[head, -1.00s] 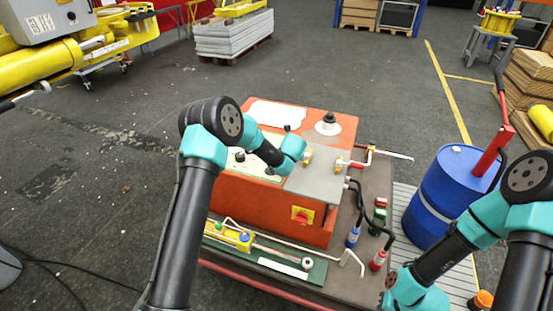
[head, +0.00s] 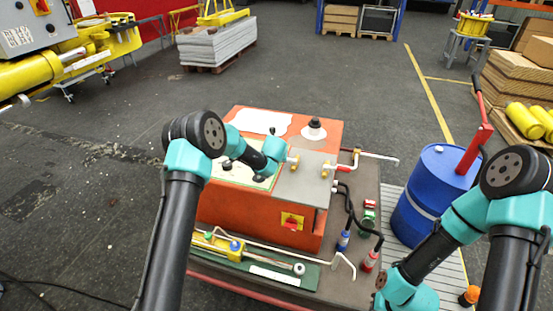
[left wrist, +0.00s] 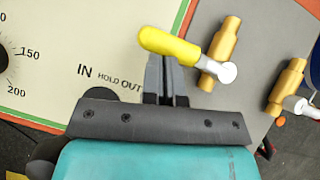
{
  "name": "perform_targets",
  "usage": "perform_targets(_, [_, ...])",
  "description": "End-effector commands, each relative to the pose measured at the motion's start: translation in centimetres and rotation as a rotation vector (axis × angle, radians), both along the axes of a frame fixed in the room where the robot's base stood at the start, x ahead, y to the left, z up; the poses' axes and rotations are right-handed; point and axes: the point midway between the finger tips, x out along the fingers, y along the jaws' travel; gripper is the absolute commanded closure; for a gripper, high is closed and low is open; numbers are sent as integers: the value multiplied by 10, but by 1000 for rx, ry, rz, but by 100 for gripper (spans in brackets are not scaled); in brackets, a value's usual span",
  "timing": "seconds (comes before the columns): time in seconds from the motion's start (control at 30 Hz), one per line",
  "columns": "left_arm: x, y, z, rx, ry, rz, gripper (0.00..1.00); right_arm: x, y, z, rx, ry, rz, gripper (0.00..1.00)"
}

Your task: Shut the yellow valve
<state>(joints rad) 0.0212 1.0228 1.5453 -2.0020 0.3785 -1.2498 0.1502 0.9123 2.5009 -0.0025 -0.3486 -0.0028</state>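The yellow valve's lever (left wrist: 172,46) lies slantwise across the upper middle of the left wrist view. Its metal stem joins a brass valve body (left wrist: 222,48) on a grey panel; the brass body also shows in the head view (head: 294,163). My left gripper (left wrist: 163,62) has its fingers close together, with the tips at the lower edge of the yellow lever. Whether they touch it I cannot tell. In the head view my left forearm reaches over the orange box (head: 262,215), and the lever is hidden there. My right gripper is below the head view's frame.
A second brass valve (left wrist: 288,86) sits to the right; in the head view its red handle (head: 343,169) shows by a white pipe. Black hoses, a blue-capped fitting (head: 342,240) and a red one (head: 369,261) stand right of the box. A blue drum (head: 425,195) stands further right.

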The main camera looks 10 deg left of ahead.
Motion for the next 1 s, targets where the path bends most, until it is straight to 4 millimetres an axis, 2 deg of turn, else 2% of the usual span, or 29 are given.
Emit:
perform_targets(0.2, [1, 4, 2, 2, -5, 9, 100, 0, 0, 0, 0, 0, 0, 100])
perform_targets(0.37, [-5, 3, 10, 2, -5, 8, 100, 0, 0, 0, 0, 0, 0, 100])
perform_targets(0.57, [-22, -1, 31, 1, -4, 6, 100, 0, 0, 0, 0, 0, 0, 100])
perform_targets(1.0, [-71, -10, 90, 1, -4, 1, 100, 0, 0, 0, 0, 0, 0, 100])
